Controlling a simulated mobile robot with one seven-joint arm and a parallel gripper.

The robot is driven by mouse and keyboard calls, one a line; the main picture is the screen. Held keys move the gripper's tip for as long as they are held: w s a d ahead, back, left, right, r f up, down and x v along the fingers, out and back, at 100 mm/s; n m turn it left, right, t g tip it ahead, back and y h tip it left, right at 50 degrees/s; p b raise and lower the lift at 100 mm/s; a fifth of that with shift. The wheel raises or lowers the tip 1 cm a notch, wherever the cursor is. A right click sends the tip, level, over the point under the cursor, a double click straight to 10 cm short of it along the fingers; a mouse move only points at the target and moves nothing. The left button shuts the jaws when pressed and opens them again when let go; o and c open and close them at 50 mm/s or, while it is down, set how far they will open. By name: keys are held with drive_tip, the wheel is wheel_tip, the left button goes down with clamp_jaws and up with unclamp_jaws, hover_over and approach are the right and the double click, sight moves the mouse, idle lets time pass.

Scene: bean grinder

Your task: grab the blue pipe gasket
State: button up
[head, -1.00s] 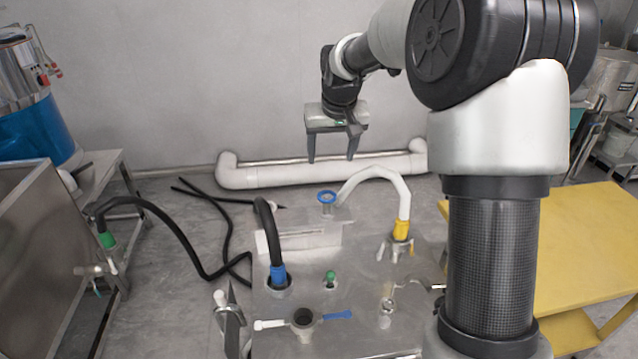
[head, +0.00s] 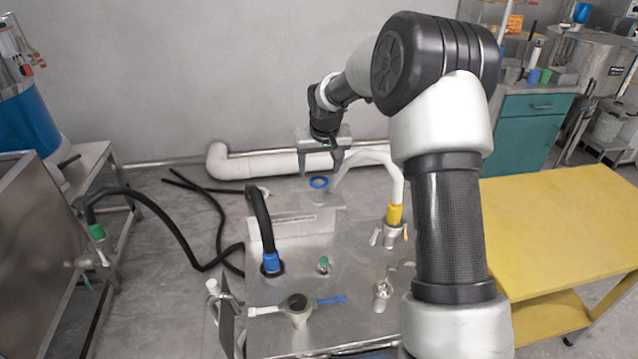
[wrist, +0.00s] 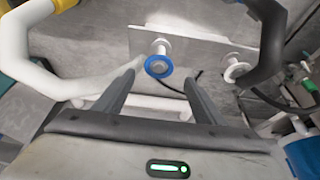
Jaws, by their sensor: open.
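The blue pipe gasket (head: 318,183) is a ring on top of a short upright pipe on the raised metal box at the back of the steel table. In the wrist view the blue ring (wrist: 158,66) sits around a pale pipe end, just ahead of and between my fingers. My gripper (head: 321,172) is open and empty, with its fingers pointing down close above the gasket. In the wrist view my gripper (wrist: 157,88) shows both fingers spread apart. I cannot tell whether a finger touches the ring.
A white hose (head: 372,155) with a yellow collar arches right beside my gripper. A black hose (head: 262,218) with a blue collar rises at left. The steel table (head: 345,270) carries valves and a green knob. A yellow table (head: 560,225) stands at right.

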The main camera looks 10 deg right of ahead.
sight(319, 181)
drive_tip(key=x, duration=0.4)
drive_tip(key=shift+s+d+f, duration=0.15)
drive_tip(key=shift+f, duration=0.05)
drive_tip(key=c, duration=1.1)
drive_tip(key=shift+r, duration=0.15)
